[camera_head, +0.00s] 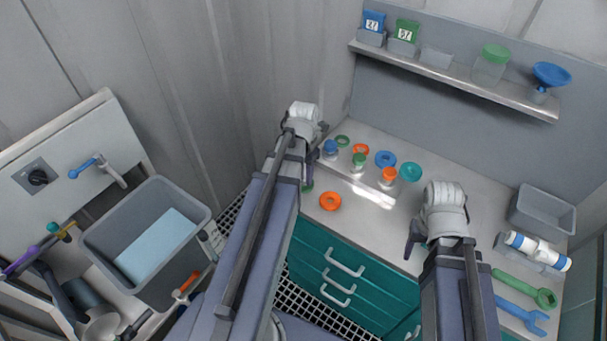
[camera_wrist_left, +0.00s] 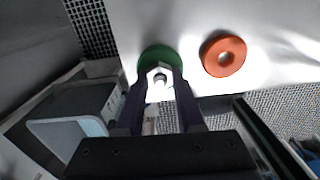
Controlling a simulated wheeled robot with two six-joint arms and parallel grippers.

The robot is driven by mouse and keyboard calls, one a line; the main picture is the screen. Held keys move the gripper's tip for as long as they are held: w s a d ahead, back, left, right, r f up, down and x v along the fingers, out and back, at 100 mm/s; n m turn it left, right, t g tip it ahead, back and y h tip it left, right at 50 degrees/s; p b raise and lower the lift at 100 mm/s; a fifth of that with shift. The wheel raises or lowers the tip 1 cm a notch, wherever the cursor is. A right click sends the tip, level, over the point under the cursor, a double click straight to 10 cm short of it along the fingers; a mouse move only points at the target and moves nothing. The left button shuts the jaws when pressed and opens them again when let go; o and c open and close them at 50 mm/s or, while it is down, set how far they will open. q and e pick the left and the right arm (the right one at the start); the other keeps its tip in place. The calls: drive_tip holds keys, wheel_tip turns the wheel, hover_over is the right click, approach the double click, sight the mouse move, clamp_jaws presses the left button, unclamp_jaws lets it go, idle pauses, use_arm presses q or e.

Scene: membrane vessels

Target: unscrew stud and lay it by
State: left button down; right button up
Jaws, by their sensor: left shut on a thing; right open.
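My left gripper (camera_head: 309,172) is at the front left edge of the worktop. In the left wrist view my left gripper (camera_wrist_left: 160,82) is shut on a small pale stud (camera_wrist_left: 159,73). A green round piece (camera_wrist_left: 155,57) lies right behind the fingertips; I cannot tell whether the stud is still in it. The green piece shows only as a sliver in the head view (camera_head: 307,186). My right gripper (camera_head: 411,243) is open over the front edge of the worktop, apart from the left one.
An orange ring (camera_head: 330,201) lies just right of the left gripper. Several small vessels and coloured rings, among them a blue ring (camera_head: 385,159), stand behind. The middle worktop is clear.

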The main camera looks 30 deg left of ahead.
use_arm(q)
drive_tip(key=shift+c, duration=2.3)
unclamp_jaws()
